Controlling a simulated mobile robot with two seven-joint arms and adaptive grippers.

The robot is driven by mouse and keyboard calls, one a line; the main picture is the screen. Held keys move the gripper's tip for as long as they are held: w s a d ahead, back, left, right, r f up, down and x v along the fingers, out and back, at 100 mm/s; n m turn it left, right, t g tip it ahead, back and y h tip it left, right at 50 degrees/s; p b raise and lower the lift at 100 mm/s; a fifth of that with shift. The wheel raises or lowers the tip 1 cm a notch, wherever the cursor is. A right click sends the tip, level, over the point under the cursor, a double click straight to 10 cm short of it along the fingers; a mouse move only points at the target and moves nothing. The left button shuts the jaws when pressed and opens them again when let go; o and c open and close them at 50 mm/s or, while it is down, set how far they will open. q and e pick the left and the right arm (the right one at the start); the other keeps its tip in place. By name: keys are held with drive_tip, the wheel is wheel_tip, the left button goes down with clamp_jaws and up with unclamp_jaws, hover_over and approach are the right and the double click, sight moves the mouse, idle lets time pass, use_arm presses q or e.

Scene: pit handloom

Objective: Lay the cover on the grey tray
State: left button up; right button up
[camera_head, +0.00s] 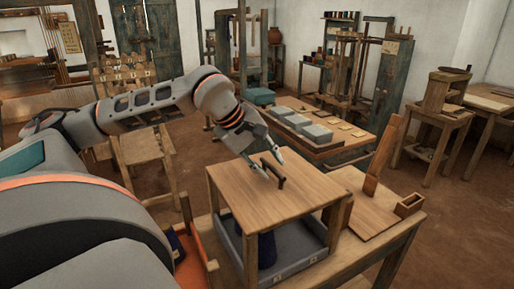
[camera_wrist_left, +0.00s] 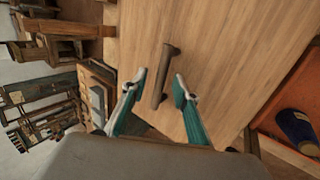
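The cover (camera_head: 300,192) is a flat wooden top with a dark bar handle (camera_head: 273,170) and posts at its corners. It stands level over the grey tray (camera_head: 302,264); I cannot tell exactly where its posts rest. A dark blue object (camera_head: 267,250) shows under the cover. My left gripper (camera_head: 272,166) is at the handle. In the left wrist view, its open fingers (camera_wrist_left: 160,82) lie on either side of the handle (camera_wrist_left: 159,92), with gaps visible. The cover's wooden top (camera_wrist_left: 225,50) fills much of that view. My right gripper is not in view.
An orange tray (camera_head: 190,270) with a dark blue item stands left of the grey tray; in the left wrist view a blue item (camera_wrist_left: 297,128) lies in it. A board with an upright wooden piece (camera_head: 383,158) stands on the right. A table (camera_head: 320,140) with grey blocks is behind.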

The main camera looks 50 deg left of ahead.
use_arm(q)
drive_tip(key=v, duration=1.1)
